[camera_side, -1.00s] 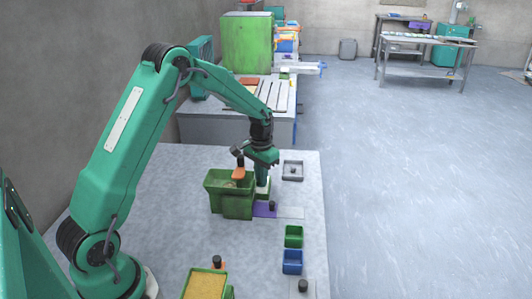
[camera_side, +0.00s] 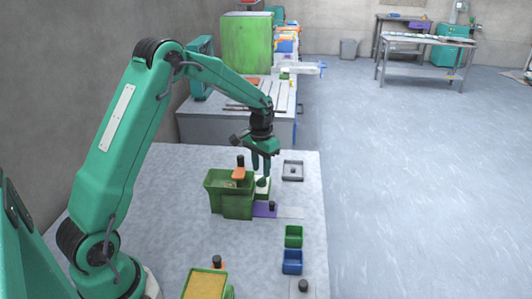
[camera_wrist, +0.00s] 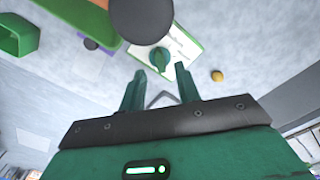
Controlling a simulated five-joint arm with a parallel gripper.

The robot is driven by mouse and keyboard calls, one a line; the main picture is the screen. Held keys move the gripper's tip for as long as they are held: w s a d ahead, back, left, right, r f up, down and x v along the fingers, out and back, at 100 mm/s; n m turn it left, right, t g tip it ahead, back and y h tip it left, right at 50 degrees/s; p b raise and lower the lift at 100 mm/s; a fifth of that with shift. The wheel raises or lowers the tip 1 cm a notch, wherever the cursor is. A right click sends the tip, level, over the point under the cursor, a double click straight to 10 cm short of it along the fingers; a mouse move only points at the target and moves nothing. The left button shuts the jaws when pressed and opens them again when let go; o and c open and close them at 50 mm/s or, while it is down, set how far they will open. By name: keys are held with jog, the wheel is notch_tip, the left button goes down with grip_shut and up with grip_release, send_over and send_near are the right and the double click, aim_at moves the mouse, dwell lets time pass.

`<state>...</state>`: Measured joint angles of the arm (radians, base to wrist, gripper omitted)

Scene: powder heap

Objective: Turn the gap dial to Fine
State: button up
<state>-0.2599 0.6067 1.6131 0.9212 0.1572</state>
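The gap dial is a dark green knob (camera_wrist: 160,58) on a white plate (camera_wrist: 181,41) with small printing and a green strip. I cannot read the printing or tell which mark the knob points to. In the side view the knob (camera_side: 262,182) stands right beside the green hopper (camera_side: 229,201). My gripper (camera_side: 261,166) is above the knob, pointing down, with its two fingers apart and empty. In the wrist view the gripper's fingertips (camera_wrist: 159,73) are spread just short of the knob. A dark round disc (camera_wrist: 142,18) covers part of the plate.
An orange slide with a black knob (camera_side: 239,172) stands up at the hopper. A purple plate (camera_side: 264,210) with a black knob lies just in front. A grey square tray (camera_side: 293,170) is to the right. Green (camera_side: 294,237) and blue (camera_side: 292,262) bins stand nearer.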

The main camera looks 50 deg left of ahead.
aim_at(261, 179)
jog(key=shift+r, duration=2.3)
jog(key=shift+d+r, duration=0.1)
jog(key=shift+r, duration=0.1)
jog(key=s+d+r+t, duration=0.2)
jog(key=s+d+r, duration=0.4)
jog(key=s, duration=0.4)
jog(key=s+d+r+t, duration=0.2)
jog(key=s+d+r, duration=0.3)
jog(key=s+r, duration=0.35)
jog(key=s+d+f+m+t, duration=0.1)
jog(key=s, duration=0.7)
jog(key=shift+d+f+t, duration=0.25)
jog(key=shift+d+t, duration=0.05)
jog(key=shift+d, duration=0.1)
